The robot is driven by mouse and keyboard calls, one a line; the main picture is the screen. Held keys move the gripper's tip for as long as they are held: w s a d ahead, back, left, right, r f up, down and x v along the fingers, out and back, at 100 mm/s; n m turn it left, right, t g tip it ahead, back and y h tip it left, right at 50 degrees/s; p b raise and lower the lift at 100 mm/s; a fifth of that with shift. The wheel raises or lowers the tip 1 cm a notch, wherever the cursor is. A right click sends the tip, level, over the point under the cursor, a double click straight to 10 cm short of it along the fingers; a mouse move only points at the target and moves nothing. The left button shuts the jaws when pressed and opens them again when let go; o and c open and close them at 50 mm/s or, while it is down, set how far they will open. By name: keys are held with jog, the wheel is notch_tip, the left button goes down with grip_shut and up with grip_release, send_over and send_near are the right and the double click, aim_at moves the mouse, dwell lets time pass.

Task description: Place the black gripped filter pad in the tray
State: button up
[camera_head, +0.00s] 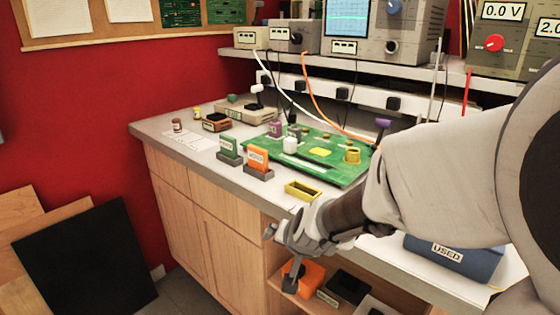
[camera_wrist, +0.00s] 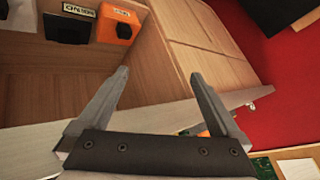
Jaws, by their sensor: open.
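My gripper (camera_head: 279,260) is open, in front of the bench's front edge, above and beside the open lower shelf. In the wrist view my gripper (camera_wrist: 161,76) has nothing between its fingers. A black block-like item (camera_head: 348,287) lies on the lower shelf, and a black item with a pale label (camera_wrist: 66,27) shows at the wrist view's top left. I cannot tell whether either is the filter pad. A small yellow open tray (camera_head: 303,191) sits near the bench's front edge. It looks empty.
An orange box (camera_head: 303,276) stands on the shelf close to my gripper; it also shows in the wrist view (camera_wrist: 117,25). A green circuit board (camera_head: 335,170) lies on the bench. A blue bin marked USED (camera_head: 450,262) stands at right. Wooden cabinet doors (camera_head: 210,220) front the bench.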

jog(key=w+f+m+h, duration=0.2)
jog(key=w+f, duration=0.2)
jog(key=f, duration=0.3)
jog(key=m+t+h, duration=0.1)
jog(key=m+h, duration=0.2)
jog(key=h, duration=0.6)
send_near(347, 283)
jog(key=b+x, duration=0.1)
jog(key=x, duration=0.1)
jog(key=b+x, duration=0.2)
jog(key=x, duration=0.1)
jog(key=shift+d+f+b, duration=0.2)
jog(key=shift+f+b, duration=0.1)
jog(key=shift+f, duration=0.05)
jog(key=shift+r+b+x, duration=0.15)
jog(key=shift+b+x, duration=0.55)
jog(key=shift+x, duration=0.8)
jog(key=shift+r+b+x, duration=0.2)
jog(key=shift+b+x, duration=0.45)
jog(key=shift+x, duration=0.9)
jog(key=shift+w, duration=0.15)
jog(key=c, duration=1.4)
notch_tip(347, 283, up, 9)
jog(key=p, duration=0.4)
jog(key=shift+r, duration=0.25)
jog(key=shift+c, duration=0.2)
jog(key=shift+r, duration=0.3)
